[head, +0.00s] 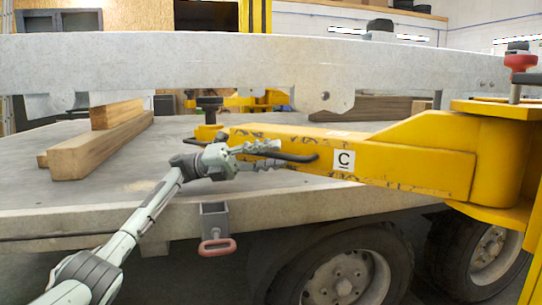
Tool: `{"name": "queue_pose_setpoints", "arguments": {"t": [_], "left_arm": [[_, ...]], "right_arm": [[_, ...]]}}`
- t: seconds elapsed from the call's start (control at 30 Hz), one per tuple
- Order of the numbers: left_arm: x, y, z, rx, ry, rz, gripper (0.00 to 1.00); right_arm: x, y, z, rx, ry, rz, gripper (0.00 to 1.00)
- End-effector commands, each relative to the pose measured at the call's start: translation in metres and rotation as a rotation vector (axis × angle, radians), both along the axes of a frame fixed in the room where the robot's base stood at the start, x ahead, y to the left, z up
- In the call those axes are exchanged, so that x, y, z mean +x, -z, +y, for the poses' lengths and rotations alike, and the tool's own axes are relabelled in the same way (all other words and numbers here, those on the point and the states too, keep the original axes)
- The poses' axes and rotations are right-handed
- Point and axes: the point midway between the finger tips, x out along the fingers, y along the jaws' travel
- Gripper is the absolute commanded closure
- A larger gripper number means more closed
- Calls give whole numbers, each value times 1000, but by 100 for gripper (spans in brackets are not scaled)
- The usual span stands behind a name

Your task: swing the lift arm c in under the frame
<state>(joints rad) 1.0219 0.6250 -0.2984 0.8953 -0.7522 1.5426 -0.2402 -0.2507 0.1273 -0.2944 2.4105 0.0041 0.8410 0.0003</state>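The yellow lift arm c (410,160), marked with a white "C" label, reaches left from its yellow post at the right. Its free end carries a black round pad (209,103) and lies over the grey trailer bed, below the raised grey frame beam (200,60). A black bar handle (300,157) sticks out along its near side. My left gripper (268,155) is at this handle, its two fingers apart, one above and one below the bar. Whether they touch it cannot be told. My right gripper is not in view.
Wooden beams (100,148) lie on the bed at left, and more timber (365,108) lies behind the arm. A bracket with a red handle (217,246) hangs from the bed's near edge. Wheels (345,275) are below. Another yellow arm (265,99) shows at the back.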

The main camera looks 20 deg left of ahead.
Motion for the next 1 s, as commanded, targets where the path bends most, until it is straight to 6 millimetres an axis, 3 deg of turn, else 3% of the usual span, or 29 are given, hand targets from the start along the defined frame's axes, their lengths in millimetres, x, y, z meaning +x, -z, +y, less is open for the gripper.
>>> {"name": "queue_pose_setpoints", "arguments": {"t": [0.23,0.37,0.8,1.0], "left_arm": [[0,1,1,0,-1,1,66],[-1,3,11,1,-4,2,66],[-14,20,98,-2,-5,1,66],[-17,24,113,0,-2,0,66]], "right_arm": [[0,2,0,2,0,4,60],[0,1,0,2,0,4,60],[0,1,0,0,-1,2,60],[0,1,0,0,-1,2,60]]}}
